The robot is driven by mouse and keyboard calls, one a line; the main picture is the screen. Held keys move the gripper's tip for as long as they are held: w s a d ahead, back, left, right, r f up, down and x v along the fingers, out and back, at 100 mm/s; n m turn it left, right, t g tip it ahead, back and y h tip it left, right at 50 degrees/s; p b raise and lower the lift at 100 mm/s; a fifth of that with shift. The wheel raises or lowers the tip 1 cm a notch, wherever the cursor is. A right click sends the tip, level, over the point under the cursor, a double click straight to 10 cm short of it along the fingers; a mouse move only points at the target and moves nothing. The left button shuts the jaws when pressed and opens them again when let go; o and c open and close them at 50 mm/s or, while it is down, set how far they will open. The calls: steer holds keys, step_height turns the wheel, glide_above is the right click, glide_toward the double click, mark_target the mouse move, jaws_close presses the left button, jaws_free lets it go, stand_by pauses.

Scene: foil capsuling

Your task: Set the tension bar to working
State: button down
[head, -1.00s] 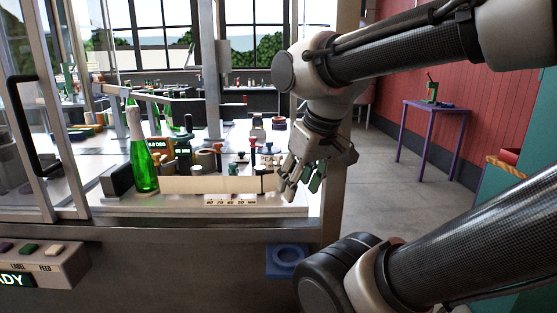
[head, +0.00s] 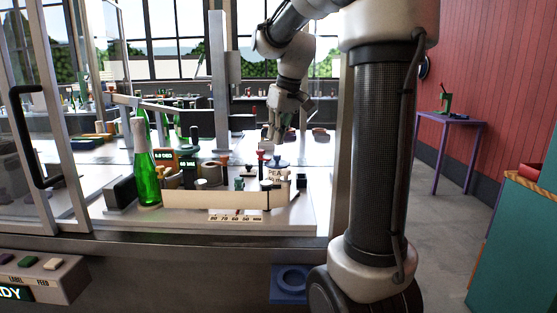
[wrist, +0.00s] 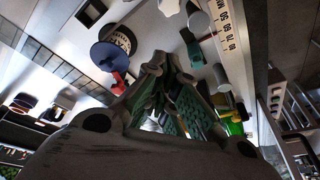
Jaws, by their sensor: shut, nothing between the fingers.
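My gripper (head: 274,138) is shut and empty, pointing down over the bench behind the small knobbed parts in the head view. In the wrist view its fingertips (wrist: 160,68) are together, with bench parts around them and no clear contact. A slim metal bar (head: 150,103) runs across the back left of the station, behind the green bottle (head: 147,178). I cannot tell for sure whether it is the tension bar, nor read its setting. A red-topped post (head: 261,157) stands near the right end of the beige strip (head: 215,200).
A scale strip (head: 235,217) lies in front; it also shows in the wrist view (wrist: 229,28). A dark round part with a label (wrist: 117,40) is left of my fingertips. A glass door (head: 45,140) flanks the left.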

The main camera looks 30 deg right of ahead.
steer(key=shift+w+a+r+n, duration=0.15)
steer(key=shift+r+n, duration=0.65)
step_height(320, 180, down, 10)
steer(key=shift+s+r, duration=0.25)
steer(key=shift+s, duration=0.1)
